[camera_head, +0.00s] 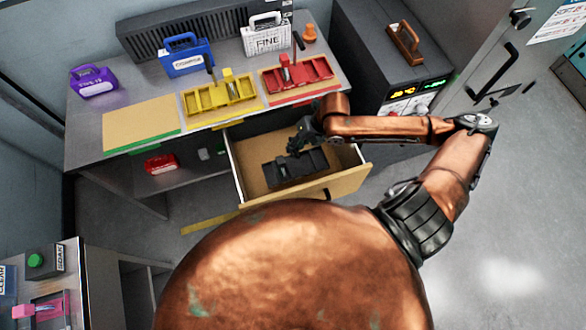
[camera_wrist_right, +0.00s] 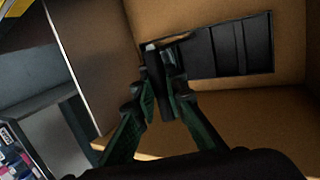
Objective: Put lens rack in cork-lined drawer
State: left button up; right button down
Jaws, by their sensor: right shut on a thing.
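The lens rack (camera_head: 297,168) is a dark, shallow rack with compartments. It is inside the open cork-lined drawer (camera_head: 350,182), above or on its tan floor; I cannot tell whether it touches. My right gripper (camera_head: 297,146) reaches into the drawer from the right and is shut on the rack's upright handle. In the right wrist view the gripper (camera_wrist_right: 166,95) has its green-padded fingers on both sides of the dark handle, with the rack's compartments (camera_wrist_right: 225,48) beyond. My left gripper is not in view.
On the bench above the drawer stand a yellow rack (camera_head: 222,96), a red rack (camera_head: 298,76), and purple (camera_head: 94,80), blue (camera_head: 186,55) and white (camera_head: 266,38) caddies. A red item (camera_head: 160,163) lies on the shelf left of the drawer. A grey cabinet stands right.

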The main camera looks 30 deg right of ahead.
jog(key=b, duration=0.1)
send_over(294, 165)
notch_tip(294, 165, down, 10)
jog(key=shift+r, duration=0.1)
jog(key=c, duration=2)
grip_release()
jog(key=shift+o, duration=0.2)
jog(key=p+v, duration=0.1)
jog(key=v, duration=1.1)
jog(key=shift+p, duration=0.4)
jog(key=shift+r, duration=0.1)
